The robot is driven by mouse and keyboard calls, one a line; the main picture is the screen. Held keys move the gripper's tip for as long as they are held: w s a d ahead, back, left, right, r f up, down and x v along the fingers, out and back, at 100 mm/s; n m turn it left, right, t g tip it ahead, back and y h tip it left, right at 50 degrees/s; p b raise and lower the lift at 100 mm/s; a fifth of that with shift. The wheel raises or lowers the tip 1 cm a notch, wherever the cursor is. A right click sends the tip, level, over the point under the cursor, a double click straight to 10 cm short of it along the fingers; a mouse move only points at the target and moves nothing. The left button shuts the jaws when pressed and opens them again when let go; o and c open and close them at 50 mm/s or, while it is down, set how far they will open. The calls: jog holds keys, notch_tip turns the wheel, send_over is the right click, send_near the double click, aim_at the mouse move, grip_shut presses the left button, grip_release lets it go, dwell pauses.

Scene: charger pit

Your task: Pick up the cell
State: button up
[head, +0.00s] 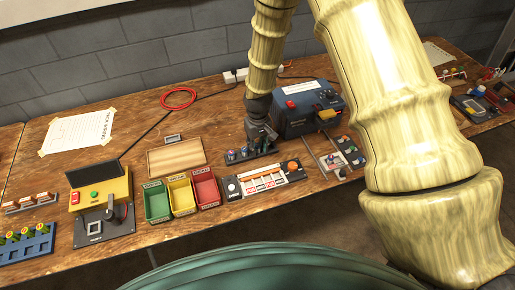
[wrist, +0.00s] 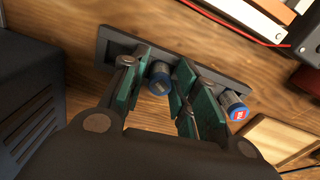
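A dark cell rack (head: 262,154) stands on the wooden bench, below my gripper. In the wrist view the rack (wrist: 107,48) runs across behind the fingertips. A blue cell with a grey top (wrist: 160,80) stands between my green-padded fingers. My gripper (wrist: 162,82) appears open, with the pads close on either side of this cell; firm contact is not clear. A second blue cell with a red mark (wrist: 235,107) stands to the right, just outside the right finger. In the head view my gripper (head: 262,138) points down at the rack and partly hides it.
A dark blue charger box (head: 298,118) stands close right of my gripper. A white panel with an orange button (head: 265,181) lies in front of the rack. Green, yellow and red bins (head: 157,203) and a wooden board (head: 176,157) are to the left. A red cable loop (head: 178,98) lies behind.

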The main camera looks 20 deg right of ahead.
grip_shut()
